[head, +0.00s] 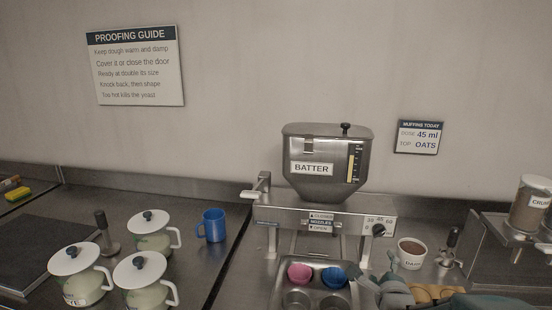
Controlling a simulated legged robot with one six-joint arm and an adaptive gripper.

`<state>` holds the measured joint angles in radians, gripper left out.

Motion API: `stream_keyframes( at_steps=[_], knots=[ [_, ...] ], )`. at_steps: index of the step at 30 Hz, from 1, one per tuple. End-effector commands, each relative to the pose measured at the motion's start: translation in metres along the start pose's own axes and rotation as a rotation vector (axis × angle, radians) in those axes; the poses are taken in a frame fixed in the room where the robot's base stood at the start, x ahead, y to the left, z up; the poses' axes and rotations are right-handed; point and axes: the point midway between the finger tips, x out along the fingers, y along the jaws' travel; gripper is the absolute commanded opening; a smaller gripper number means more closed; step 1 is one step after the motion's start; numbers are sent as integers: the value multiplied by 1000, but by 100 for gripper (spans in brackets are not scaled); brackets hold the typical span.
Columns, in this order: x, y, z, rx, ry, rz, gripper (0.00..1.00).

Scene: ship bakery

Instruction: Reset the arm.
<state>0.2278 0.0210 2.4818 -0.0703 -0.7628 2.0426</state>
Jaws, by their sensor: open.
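My gripper (381,272) is at the lower right of the head view, grey-green, with its fingers apart and nothing seen between them. It reaches in from the lower right, just right of a metal muffin tin (316,297). The tin stands under the batter dispenser and holds a pink cup (299,273) and a blue cup (333,277) in its back row. I cannot tell whether the gripper touches the tin. The rest of my arm runs along the bottom edge and is mostly cut off.
The steel batter dispenser (325,160) stands behind the tin. A white bowl (411,254) of brown stuff and golden-brown pieces (440,294) are close to my gripper. White-lidded pots (146,275) and a blue mug (213,225) stand left. A topping dispenser (530,205) stands far right.

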Motion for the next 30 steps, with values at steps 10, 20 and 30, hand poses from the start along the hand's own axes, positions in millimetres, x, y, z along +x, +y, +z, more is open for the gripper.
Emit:
stream_keyframes(
  at_steps=[10, 20, 30],
  knots=[
    [-36, 2, 22, -478, 14, 209, 91],
    [-84, 10, 36, -928, -68, 420, 91],
    [-148, 19, 45, -1375, -263, 621, 91]
  ],
)
